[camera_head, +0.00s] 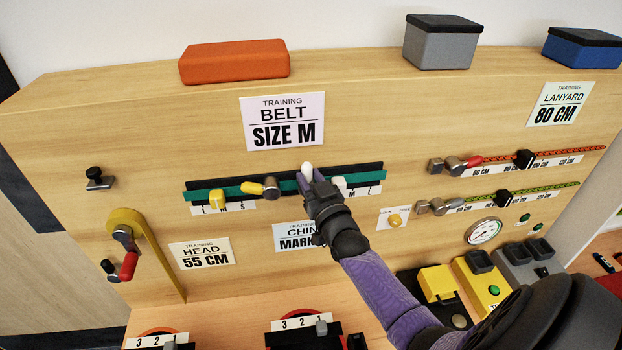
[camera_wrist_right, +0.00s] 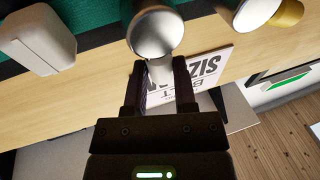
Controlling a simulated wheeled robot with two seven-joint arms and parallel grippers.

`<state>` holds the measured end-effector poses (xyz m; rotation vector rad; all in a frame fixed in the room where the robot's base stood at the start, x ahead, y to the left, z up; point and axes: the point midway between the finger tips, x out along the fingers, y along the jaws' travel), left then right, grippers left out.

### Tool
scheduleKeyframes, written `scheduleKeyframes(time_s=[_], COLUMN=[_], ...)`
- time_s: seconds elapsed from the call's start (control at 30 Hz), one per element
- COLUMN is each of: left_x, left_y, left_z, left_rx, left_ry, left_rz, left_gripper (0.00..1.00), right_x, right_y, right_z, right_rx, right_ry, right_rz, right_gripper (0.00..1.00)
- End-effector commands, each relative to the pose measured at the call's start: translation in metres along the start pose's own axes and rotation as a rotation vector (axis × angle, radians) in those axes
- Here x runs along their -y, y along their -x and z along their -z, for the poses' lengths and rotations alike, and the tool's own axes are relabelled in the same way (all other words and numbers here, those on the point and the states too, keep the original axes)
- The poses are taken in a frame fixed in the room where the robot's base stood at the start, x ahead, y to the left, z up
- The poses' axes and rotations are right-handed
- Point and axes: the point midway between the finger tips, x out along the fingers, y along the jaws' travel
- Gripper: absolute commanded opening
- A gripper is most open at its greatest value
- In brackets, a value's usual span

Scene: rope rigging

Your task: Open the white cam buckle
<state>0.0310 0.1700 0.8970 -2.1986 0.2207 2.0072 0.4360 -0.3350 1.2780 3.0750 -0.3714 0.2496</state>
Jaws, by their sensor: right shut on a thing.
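The white cam buckle (camera_head: 306,168) sits on the dark green belt strip (camera_head: 284,181) at the middle of the wooden board. Only its white lever end shows beyond my right gripper (camera_head: 312,183). In the right wrist view, the buckle's round metal pivot (camera_wrist_right: 160,30) lies just past the fingertips. My right gripper (camera_wrist_right: 160,78) is shut on the white lever between its two fingers. The fingers and hand hide most of the buckle in the head view. My left gripper is not in view.
A yellow-handled buckle (camera_head: 262,188) and a yellow slider (camera_head: 217,199) sit left on the strip. A white slider (camera_head: 339,184) is close on the right, also in the wrist view (camera_wrist_right: 40,38). The "SIZE M" sign (camera_head: 283,120) is above.

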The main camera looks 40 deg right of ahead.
Motion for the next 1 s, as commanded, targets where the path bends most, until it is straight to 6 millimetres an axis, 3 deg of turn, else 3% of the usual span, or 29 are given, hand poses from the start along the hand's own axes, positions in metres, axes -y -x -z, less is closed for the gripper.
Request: scheduleKeyframes(time_s=[0.03,0.1,0.47,0.8,1.0], left_x=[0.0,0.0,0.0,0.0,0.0], left_y=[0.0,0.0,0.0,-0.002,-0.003], left_z=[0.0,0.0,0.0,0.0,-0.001], left_rx=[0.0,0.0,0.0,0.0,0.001], left_ry=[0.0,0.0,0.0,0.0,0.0], left_rz=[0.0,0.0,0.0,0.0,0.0], left_gripper=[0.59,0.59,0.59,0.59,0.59], right_x=[0.001,0.001,0.001,0.0,0.001], right_y=[0.001,0.001,0.008,0.082,0.1], right_z=[-0.002,-0.002,-0.002,-0.003,-0.002], right_rx=[0.006,0.006,0.004,0.006,0.005], right_ry=[0.003,0.002,0.0,0.0,0.001], right_rz=[0.001,0.001,0.001,0.0,0.001], right_gripper=[0.38,0.49,0.49,0.49,0.49])
